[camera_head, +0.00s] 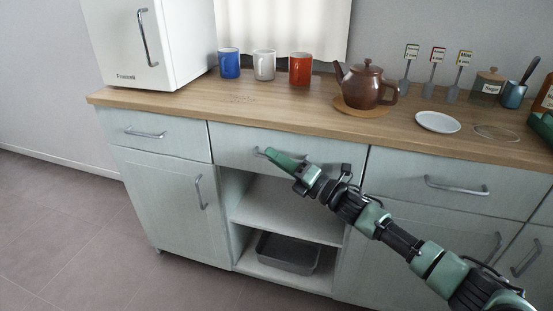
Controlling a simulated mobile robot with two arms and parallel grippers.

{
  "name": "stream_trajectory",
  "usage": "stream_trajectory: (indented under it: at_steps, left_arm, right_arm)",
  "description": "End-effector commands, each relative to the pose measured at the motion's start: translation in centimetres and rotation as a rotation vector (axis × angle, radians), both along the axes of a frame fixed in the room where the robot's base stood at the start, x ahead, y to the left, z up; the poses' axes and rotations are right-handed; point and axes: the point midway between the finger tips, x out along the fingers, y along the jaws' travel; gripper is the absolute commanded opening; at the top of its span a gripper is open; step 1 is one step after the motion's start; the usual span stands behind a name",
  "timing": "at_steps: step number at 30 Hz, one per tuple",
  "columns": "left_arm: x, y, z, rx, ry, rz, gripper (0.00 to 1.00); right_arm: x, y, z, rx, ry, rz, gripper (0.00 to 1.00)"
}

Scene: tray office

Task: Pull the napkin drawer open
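The counter front has several pale green drawers, and no label shows which one is the napkin drawer. My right gripper (269,152) is at the handle of the middle drawer (232,141), and its fingers cover most of that handle. Its fingers overlap in this view, so I cannot tell whether they are open or shut on the handle. The middle drawer looks closed, level with its neighbours. The left drawer (160,127) and the right drawer (410,172) also look closed, each with a metal bar handle. My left gripper is not in view.
The wooden countertop (200,108) holds a white fridge (115,40), three mugs, a brown teapot (366,88) and a white plate (437,122). Open shelves below the middle drawer hold a grey bin (288,252). The floor at left is clear.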

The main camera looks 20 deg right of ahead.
Motion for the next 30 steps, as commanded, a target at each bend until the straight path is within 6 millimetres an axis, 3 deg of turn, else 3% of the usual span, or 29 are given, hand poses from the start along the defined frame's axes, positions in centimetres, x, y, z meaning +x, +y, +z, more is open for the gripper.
stream_trajectory:
  at_steps: [3, 5, 30]
  left_arm:
    - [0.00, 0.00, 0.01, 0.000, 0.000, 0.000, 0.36]
    - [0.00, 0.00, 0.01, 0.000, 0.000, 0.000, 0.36]
    - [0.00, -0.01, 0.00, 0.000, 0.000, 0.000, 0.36]
  right_arm:
    - [-0.02, 0.00, 0.00, 0.000, 0.000, 0.000, 0.16]
    - [-0.02, 0.00, 0.00, 0.000, 0.000, 0.000, 0.00]
    - [-0.03, -0.01, -0.06, 0.000, 0.001, 0.000, 0.00]
